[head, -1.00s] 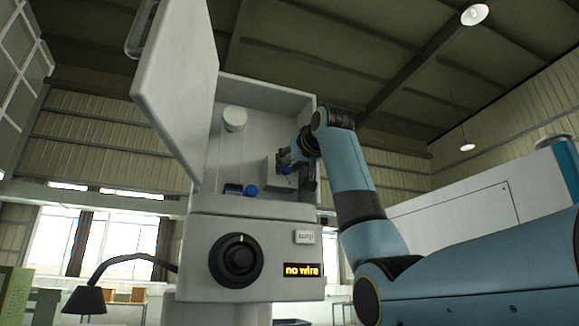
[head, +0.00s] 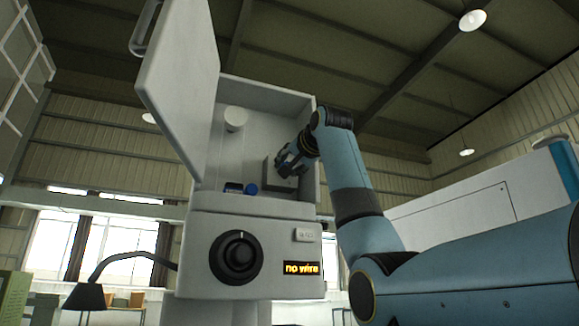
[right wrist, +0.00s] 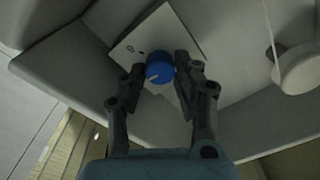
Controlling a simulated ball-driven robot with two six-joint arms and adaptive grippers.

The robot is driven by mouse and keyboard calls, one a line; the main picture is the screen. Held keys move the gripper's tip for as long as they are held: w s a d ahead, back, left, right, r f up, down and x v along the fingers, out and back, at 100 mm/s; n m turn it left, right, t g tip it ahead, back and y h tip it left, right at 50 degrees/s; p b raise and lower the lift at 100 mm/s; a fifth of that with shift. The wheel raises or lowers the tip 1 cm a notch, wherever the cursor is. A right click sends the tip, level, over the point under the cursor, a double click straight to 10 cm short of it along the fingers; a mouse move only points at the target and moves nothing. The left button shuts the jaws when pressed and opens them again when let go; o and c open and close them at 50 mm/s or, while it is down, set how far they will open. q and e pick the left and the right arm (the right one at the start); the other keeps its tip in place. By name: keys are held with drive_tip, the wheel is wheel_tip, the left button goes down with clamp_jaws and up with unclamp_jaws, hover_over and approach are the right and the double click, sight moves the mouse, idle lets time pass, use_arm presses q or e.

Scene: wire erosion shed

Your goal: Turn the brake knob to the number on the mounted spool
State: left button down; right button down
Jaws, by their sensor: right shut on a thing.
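The blue brake knob (right wrist: 159,71) has a white pointer line and sits on a pale plate (right wrist: 132,48) that carries a small round dark mark. My right gripper (right wrist: 160,74) has a finger on each side of the knob and is shut on it. In the head view the right gripper (head: 288,164) is inside the open cabinet, in front of the plate, and hides the knob. A white round spool-like part (head: 235,119) is on the cabinet's back wall; no number on it is readable. My left gripper is not in view.
The cabinet door (head: 180,80) stands open on the left. A blue round part (head: 251,190) and a small dark box (head: 233,188) are low in the cabinet. Below are a black dial (head: 238,257) and a display (head: 301,268) reading "no wire".

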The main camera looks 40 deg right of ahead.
idle(0.4)
drive_tip(key=c, duration=1)
unclamp_jaws()
drive_tip(key=v, duration=1.2)
drive_tip(key=shift+f, duration=0.1)
